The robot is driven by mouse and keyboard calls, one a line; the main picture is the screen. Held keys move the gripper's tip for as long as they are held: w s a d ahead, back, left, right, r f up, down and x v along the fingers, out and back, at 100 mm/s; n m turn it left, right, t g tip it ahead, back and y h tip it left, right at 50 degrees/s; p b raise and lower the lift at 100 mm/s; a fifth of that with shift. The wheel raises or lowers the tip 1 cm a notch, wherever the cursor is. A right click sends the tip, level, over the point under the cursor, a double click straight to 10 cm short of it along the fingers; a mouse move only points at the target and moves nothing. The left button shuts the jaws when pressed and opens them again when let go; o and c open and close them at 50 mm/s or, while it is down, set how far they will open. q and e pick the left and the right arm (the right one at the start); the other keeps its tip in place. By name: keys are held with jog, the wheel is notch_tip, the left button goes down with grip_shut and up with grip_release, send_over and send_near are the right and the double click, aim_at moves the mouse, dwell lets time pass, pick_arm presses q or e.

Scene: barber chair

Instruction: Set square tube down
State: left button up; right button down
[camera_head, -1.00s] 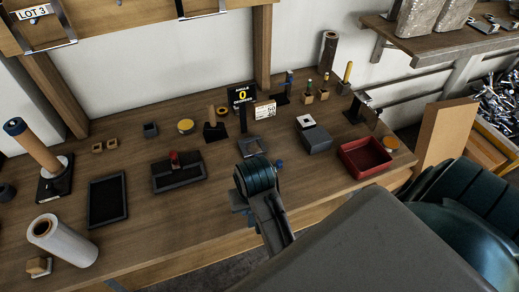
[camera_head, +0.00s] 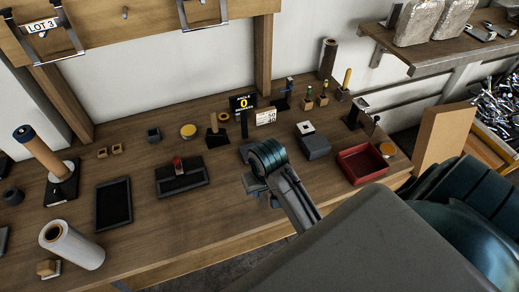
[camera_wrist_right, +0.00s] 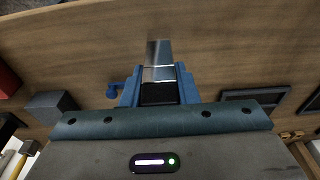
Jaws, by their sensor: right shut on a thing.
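My right gripper (camera_head: 250,184) is over the middle of the workbench, seen from behind in the head view. In the right wrist view its blue fingers (camera_wrist_right: 159,92) are shut on a shiny metal square tube (camera_wrist_right: 159,58). The tube sticks out beyond the fingertips, over bare wood. In the head view my own wrist hides the tube. I cannot tell whether the tube touches the bench. My left gripper is not in view.
On the workbench (camera_head: 215,222), a dark block (camera_head: 316,147) and a red tray (camera_head: 363,163) stand right of the gripper. A dark tray with a red knob (camera_head: 182,178) and a flat black tray (camera_head: 114,203) lie left. Bare wood lies between them.

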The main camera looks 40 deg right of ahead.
jog(key=shift+w+d+f+p, duration=0.3)
jog(key=shift+w+f+p, duration=0.2)
jog(key=shift+w+f, duration=0.4)
jog(key=shift+w+d+f+p, duration=0.25)
jog(key=shift+w+f+p, duration=0.35)
jog(key=shift+f, duration=0.4)
jog(key=c, duration=1.1)
grip_release()
jog(key=shift+f, duration=0.1)
